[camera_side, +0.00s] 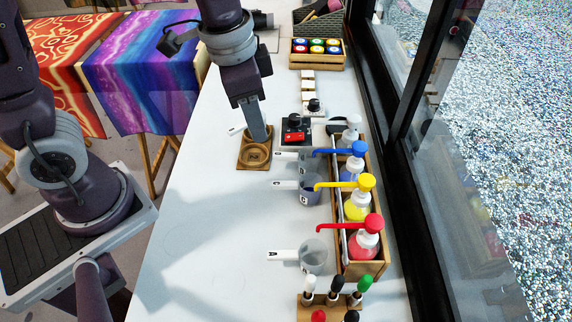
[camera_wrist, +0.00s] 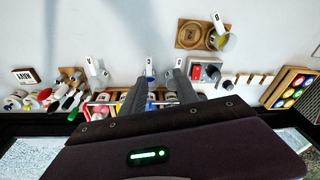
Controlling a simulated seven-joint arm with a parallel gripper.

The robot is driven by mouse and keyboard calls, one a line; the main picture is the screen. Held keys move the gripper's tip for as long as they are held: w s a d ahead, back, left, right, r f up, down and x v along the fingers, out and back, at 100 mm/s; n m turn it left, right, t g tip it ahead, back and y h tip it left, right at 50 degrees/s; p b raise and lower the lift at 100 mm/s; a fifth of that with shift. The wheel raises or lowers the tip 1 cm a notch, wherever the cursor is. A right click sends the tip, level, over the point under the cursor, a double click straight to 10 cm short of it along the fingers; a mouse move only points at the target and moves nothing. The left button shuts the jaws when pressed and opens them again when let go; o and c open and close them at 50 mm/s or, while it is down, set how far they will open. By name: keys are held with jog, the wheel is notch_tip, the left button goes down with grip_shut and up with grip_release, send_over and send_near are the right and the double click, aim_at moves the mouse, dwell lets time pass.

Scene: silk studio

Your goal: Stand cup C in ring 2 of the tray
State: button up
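The wooden tray (camera_side: 242,163) has two rings; it also shows in the wrist view (camera_wrist: 180,43). Its nearer ring is empty; a cup holding yellow-green liquid (camera_wrist: 226,42) stands in the farther one. Ring numbers are too small to read surely. I cannot read which is cup C. My gripper (camera_side: 262,138) hangs above the table, overlapping the tray in the side view. In the wrist view its fingers (camera_wrist: 160,76) are apart and empty.
Another cup (camera_side: 313,259), seemingly marked A, stands nearer the camera. A wooden rack of pump bottles (camera_side: 376,262) lines the window side, its spouts reaching over the cups. A black device with a red part (camera_side: 295,134) is behind. The table's left side is clear (camera_side: 200,230).

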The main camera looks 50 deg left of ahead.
aim_at(282, 183)
jog(key=d+f+m, duration=0.1)
jog(key=f, duration=0.2)
jog(key=w+d+f+m+g, duration=0.1)
jog(key=f, duration=0.2)
jog(key=w+d+f+g, duration=0.1)
jog(key=d+f, duration=0.1)
jog(key=f, duration=0.1)
jog(key=shift+w+f+m, duration=0.2)
jog(key=shift+f+m, duration=0.2)
jog(key=shift+f, duration=3.25)
grip_shut()
jog(key=shift+r, duration=0.1)
jog(key=shift+r, duration=1.05)
jog(key=shift+r, duration=0.1)
